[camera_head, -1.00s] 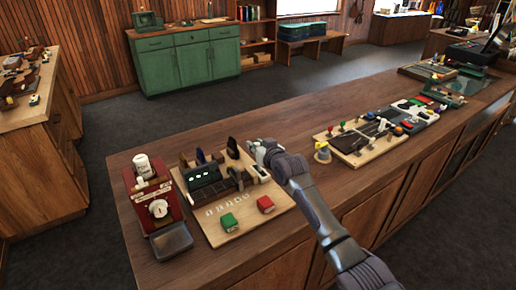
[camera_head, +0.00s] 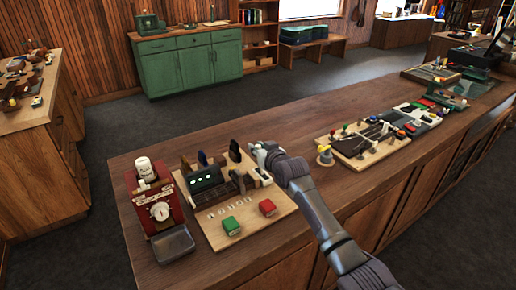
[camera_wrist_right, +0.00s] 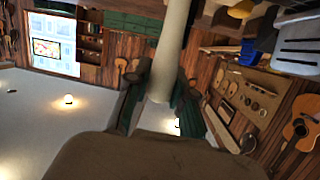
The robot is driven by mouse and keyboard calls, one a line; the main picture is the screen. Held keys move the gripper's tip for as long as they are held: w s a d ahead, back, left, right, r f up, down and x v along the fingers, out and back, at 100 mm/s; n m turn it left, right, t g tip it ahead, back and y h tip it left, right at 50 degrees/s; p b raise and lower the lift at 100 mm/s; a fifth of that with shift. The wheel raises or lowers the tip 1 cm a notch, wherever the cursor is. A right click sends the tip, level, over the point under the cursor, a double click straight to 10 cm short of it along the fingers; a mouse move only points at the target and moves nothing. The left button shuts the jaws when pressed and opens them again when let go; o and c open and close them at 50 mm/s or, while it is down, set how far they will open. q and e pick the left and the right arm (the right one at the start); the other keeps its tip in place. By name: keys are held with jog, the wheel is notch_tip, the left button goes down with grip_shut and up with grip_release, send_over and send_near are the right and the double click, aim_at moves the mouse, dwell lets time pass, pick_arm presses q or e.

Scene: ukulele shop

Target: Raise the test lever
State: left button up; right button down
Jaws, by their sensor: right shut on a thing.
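A light wooden test board (camera_head: 244,222) lies on the counter, with a dark panel (camera_head: 206,180), a green button (camera_head: 230,226) and a red button (camera_head: 267,207). My right gripper (camera_head: 260,154) is low at the board's far right edge. In the right wrist view, its dark green fingers (camera_wrist_right: 158,112) are shut on a pale round lever handle (camera_wrist_right: 170,55) that runs between them. The lever's base is hidden from the wrist view. In the head view the gripper covers most of the lever, so its exact angle is unclear. My left gripper is not in view.
A red machine (camera_head: 157,205) with a dial and a grey tray (camera_head: 174,243) stands left of the board. Another board with knobs (camera_head: 360,142) lies further right. The counter top (camera_head: 310,120) behind my right arm is clear.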

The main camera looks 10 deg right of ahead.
jog(key=shift+s+a+f, duration=0.1)
jog(key=shift+a+f, duration=0.05)
jog(key=shift+f, duration=0.2)
dwell(0.4)
jog(key=c, duration=1.3)
grip_release()
jog(key=o, duration=0.3)
jog(key=shift+w+a, duration=0.1)
jog(key=shift+w, duration=0.2)
jog(key=shift+s+d+r, duration=0.2)
jog(key=shift+s, duration=0.2)
jog(key=v, duration=1.1)
jog(key=shift+s, duration=0.15)
jog(key=shift+f, duration=0.1)
